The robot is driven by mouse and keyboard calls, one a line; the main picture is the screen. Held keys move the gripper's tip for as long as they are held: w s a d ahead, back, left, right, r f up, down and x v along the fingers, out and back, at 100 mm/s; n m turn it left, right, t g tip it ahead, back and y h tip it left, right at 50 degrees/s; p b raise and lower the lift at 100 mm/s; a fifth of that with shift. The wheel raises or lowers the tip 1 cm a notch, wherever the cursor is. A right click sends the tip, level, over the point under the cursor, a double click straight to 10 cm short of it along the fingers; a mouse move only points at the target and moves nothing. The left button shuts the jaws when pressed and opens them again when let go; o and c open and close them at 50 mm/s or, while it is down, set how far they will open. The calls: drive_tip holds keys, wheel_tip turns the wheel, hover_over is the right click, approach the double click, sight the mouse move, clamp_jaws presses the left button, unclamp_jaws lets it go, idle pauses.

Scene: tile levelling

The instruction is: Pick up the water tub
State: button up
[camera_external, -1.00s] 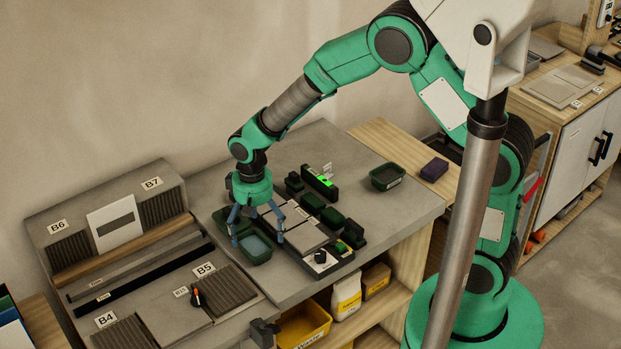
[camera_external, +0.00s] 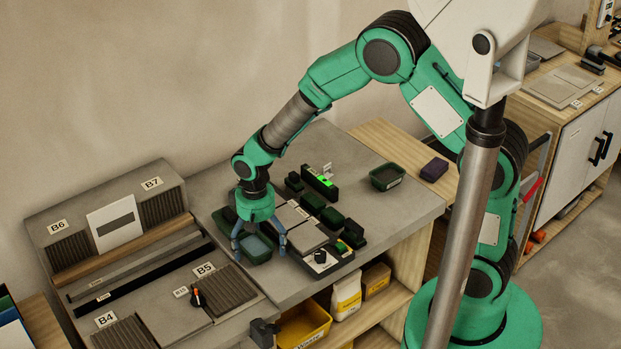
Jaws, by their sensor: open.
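A small dark green tub (camera_external: 256,250) with a pale blue-grey surface inside, which looks like water, stands on the grey bench top. My gripper (camera_external: 260,248) is open above it, pointing down, with one blue finger at its left side and the other at its right side. Whether the fingers touch the tub walls I cannot tell. Another dark green tub (camera_external: 222,216) sits just behind and left of it, partly hidden by my gripper. A third green tub (camera_external: 387,176) with a label stands apart at the back right of the bench.
Right of my gripper are grey tiles (camera_external: 305,233), green blocks (camera_external: 333,218) and a black level with a green light (camera_external: 320,181). A raised rack (camera_external: 120,225) with labelled slots lies left. A yellow bin (camera_external: 303,325) is on the shelf below. Bench between level and right tub is clear.

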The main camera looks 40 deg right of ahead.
sight(260, 251)
drive_tip(key=shift+c, duration=0.2)
drive_tip(key=c, duration=1.3)
drive_tip(key=shift+c, duration=0.2)
wheel_tip(260, 251, up, 10)
drive_tip(key=p, duration=0.2)
